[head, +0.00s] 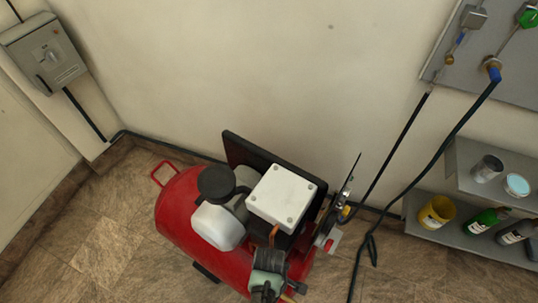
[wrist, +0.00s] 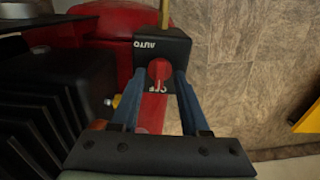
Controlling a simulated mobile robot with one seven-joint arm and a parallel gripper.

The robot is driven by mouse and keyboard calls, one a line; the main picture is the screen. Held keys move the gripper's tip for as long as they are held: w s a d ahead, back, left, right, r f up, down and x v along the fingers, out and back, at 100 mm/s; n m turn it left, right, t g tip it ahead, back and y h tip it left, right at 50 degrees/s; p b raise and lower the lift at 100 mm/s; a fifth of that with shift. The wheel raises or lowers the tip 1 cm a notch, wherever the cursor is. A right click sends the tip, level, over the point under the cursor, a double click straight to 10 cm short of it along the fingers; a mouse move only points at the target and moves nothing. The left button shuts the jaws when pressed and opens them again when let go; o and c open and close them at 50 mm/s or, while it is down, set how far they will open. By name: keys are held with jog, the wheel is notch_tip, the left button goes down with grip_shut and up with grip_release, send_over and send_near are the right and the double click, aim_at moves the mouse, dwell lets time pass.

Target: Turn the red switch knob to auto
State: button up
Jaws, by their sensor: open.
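The red switch knob (wrist: 158,72) is in the upper middle of the wrist view, on a black switch box (wrist: 176,47). White lettering AUTO shows upside down on the box, just above and left of the knob. White marks, too small to read, show at the knob's lower edge. My gripper (wrist: 159,77) is open, its two blue-grey fingers on the left and right of the knob. Contact with the knob cannot be told. In the head view I cannot clearly make out the knob or my gripper.
The red compressor tank (head: 178,218) stands on the tiled floor, with a white box (head: 283,193) on top. Black fins (wrist: 45,130) lie close left of my gripper. A yellow object (wrist: 308,116) is at far right. A grey shelf (head: 440,234) holds several containers.

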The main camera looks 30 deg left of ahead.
jog(key=shift+f, duration=0.15)
grip_shut()
